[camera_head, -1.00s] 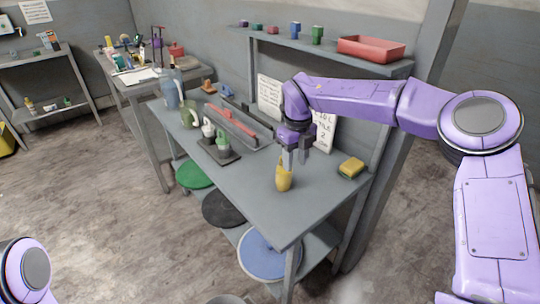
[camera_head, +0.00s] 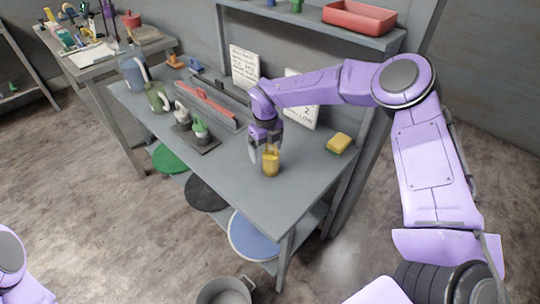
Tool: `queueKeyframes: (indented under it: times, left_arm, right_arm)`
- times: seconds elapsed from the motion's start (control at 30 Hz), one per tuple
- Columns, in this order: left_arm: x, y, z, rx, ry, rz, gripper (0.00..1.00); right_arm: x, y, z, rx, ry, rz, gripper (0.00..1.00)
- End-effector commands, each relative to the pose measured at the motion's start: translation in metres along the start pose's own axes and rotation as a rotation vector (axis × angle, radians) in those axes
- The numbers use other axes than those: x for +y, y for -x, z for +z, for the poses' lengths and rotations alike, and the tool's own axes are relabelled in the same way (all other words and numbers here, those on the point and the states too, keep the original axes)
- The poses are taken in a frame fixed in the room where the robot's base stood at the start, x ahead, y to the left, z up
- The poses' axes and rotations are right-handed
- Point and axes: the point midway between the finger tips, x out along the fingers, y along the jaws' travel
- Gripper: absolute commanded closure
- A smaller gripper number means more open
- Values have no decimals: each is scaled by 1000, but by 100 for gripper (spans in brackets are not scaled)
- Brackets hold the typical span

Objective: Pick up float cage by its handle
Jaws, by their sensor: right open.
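A small yellow upright object (camera_head: 271,167) stands near the front right of the grey workbench (camera_head: 233,178); it looks like the float cage, but its handle is too small to make out. My right gripper (camera_head: 264,151) points down at its top, jaws open. One finger is to the left of the object and the other overlaps its upper part in the picture. I cannot tell whether they touch it. My left gripper is out of view; only part of my left arm shows at lower left.
A yellow sponge (camera_head: 339,143) lies to the right on the bench. A grey tray with a red bar (camera_head: 206,102), green-and-white bottles (camera_head: 200,130) and jugs (camera_head: 157,97) stand left. Signs (camera_head: 244,67) lean behind. A shelf with a red bin (camera_head: 364,17) hangs above.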

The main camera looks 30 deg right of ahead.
Motion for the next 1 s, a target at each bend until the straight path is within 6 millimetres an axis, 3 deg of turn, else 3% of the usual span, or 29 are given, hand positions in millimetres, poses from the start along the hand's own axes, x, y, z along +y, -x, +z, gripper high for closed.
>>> queueKeyframes:
  times: [0.27,0.4,0.47,0.83,1.0]
  left_arm:
    - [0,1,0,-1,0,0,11]
    - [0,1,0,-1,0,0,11]
    - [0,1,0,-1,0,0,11]
    - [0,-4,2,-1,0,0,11]
    - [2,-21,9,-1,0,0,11]
  right_arm:
    - [-1,-6,0,-1,-2,0,12]
    - [-1,-6,0,-1,-2,0,58]
    - [-1,-6,-1,-1,-2,0,72]
    - [-1,-2,-1,-1,-3,0,72]
    - [2,26,0,-7,-2,1,72]
